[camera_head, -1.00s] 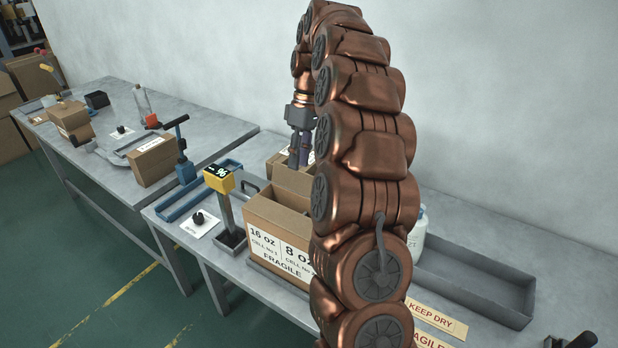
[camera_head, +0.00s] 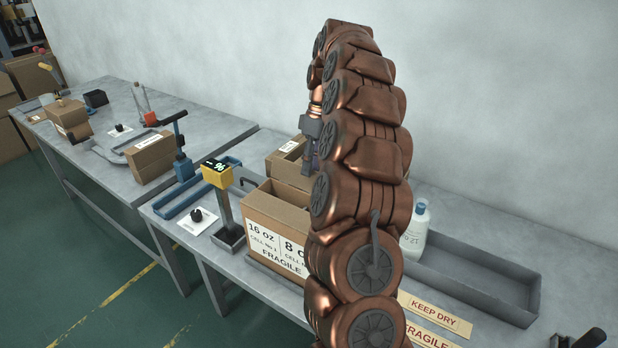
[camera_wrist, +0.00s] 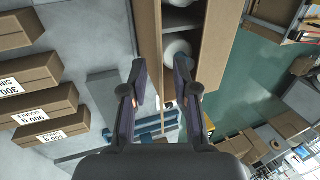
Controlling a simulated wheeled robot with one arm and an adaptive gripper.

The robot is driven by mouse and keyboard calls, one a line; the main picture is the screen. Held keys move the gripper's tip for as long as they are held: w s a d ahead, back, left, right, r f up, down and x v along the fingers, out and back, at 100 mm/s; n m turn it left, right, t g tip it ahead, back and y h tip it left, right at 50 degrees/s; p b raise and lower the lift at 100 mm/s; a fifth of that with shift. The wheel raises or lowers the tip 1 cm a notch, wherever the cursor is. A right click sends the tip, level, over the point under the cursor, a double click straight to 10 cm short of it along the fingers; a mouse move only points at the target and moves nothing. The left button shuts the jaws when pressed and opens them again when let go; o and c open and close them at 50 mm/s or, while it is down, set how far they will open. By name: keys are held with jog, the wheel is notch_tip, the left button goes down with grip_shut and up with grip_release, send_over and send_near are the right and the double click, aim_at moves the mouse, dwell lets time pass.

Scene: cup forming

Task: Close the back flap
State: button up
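The carton (camera_head: 268,212) stands on the near table with its 16 oz, 8 oz and FRAGILE print facing front; my arm covers its right part. In the wrist view, the carton's long cardboard wall (camera_wrist: 148,50) and a broad panel (camera_wrist: 219,45) flank an opening with white round items (camera_wrist: 180,50) inside. I cannot tell for sure which panel is the back flap. My gripper (camera_wrist: 160,75) has its two fingers apart, near the cardboard wall, with nothing clearly held; contact is unclear. In the head view my gripper (camera_head: 311,150) is partly hidden behind my arm, behind the carton.
A labelled cardboard box (camera_head: 285,158) stands behind the carton. A yellow-headed display post (camera_head: 217,174) and a blue tray (camera_head: 190,198) are at left. A white bottle (camera_head: 416,228) and a long grey tray (camera_head: 475,280) are at right. Boxes (camera_wrist: 40,115) show in the wrist view.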

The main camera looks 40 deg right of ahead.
aim_at(309, 180)
jog(key=shift+p+x, duration=0.55)
jog(key=shift+x, duration=0.7)
grip_shut()
